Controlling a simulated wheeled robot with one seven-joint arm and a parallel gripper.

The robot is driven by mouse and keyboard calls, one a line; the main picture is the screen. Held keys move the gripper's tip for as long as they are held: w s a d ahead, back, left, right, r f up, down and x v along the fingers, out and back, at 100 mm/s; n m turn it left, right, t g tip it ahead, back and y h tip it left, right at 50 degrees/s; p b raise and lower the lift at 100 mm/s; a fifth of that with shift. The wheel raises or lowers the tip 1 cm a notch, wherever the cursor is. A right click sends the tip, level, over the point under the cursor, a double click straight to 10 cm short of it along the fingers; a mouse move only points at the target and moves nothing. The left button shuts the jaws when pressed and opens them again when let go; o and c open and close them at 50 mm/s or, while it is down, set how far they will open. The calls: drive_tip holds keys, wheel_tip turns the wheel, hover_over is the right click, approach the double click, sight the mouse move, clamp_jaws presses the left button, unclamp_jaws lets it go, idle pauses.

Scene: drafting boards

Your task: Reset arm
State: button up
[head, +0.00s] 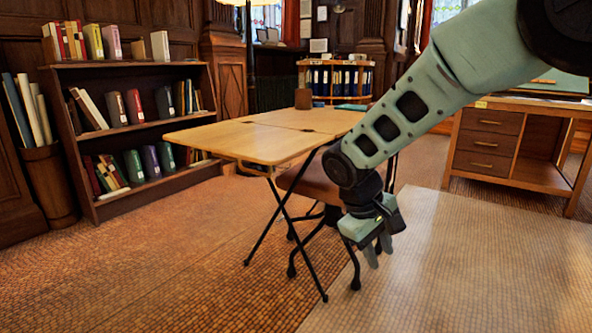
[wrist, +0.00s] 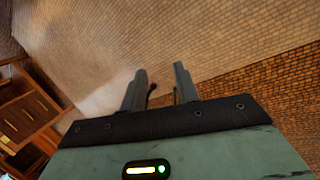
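My gripper (head: 378,257) hangs at the end of my pale green arm, low over the floor and in front of the folding table (head: 245,141). In the wrist view my gripper (wrist: 158,76) shows two grey fingers standing apart with a gap between them. Nothing is held in the gap; only floor and thin dark shapes show behind it. The arm reaches down from the upper right of the head view and covers part of the table and chair.
A chair (head: 312,181) stands partly under the table, just behind my gripper. A bookcase (head: 150,132) is at the left and a wooden desk (head: 490,142) at the right. A pale mat (head: 480,270) covers the floor at lower right; floor at lower left is clear.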

drive_tip(key=s+a+r+n+y+p, duration=0.15)
drive_tip(key=s+r+p, duration=0.3)
drive_tip(key=s, duration=0.95)
drive_tip(key=s+r+m+y+p, duration=0.1)
drive_tip(key=s+r+y+p, duration=0.3)
drive_tip(key=s, duration=1)
wheel_tip(320, 180, up, 38)
drive_tip(key=p, duration=3.5)
drive_tip(key=shift+a+g+h+p, duration=0.2)
drive_tip(key=shift+g+h+p, duration=0.15)
drive_tip(key=shift+g, duration=0.05)
drive_tip(key=shift+f+n, duration=0.1)
drive_tip(key=shift+n, duration=0.15)
